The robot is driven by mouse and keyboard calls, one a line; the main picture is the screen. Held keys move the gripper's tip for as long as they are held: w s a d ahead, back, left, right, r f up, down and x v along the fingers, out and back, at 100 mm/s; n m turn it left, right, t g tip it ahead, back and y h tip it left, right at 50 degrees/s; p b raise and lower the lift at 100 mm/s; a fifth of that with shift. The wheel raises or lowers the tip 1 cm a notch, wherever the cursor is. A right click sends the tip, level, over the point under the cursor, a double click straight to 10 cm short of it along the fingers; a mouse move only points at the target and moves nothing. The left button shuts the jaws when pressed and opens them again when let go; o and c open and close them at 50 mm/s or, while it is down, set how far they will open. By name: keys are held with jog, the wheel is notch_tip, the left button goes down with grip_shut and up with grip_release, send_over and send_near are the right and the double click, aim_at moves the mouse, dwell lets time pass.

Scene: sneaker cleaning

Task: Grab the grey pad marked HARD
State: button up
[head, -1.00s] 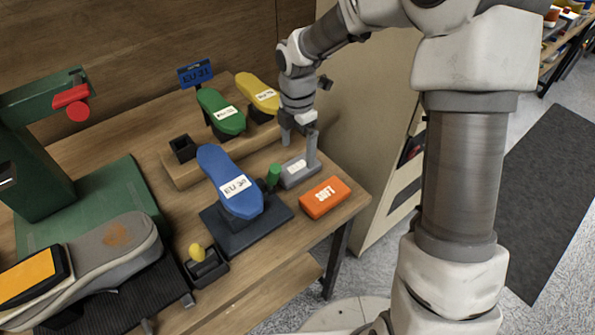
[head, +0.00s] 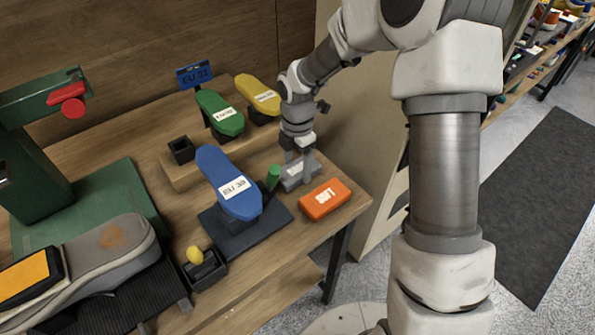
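The grey pad (head: 314,168) lies flat on the table near its right edge, just behind the orange pad. A pale label shows on its top, but its text is not readable. My gripper (head: 298,169) points down at the grey pad, its two fingers apart and down at the pad's level. The fingers hide part of the pad. I cannot tell whether they press on its sides or stand clear of it. The orange pad (head: 325,198), with a white marking, lies in front.
A green peg (head: 273,177) stands close to the left of the gripper. A blue insole marked EU 30 (head: 228,180) rests on a dark stand. Green (head: 220,112) and yellow (head: 258,95) insoles are behind. A sneaker (head: 105,255) is at the lower left.

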jog(key=c, duration=0.9)
jog(key=shift+c, duration=0.2)
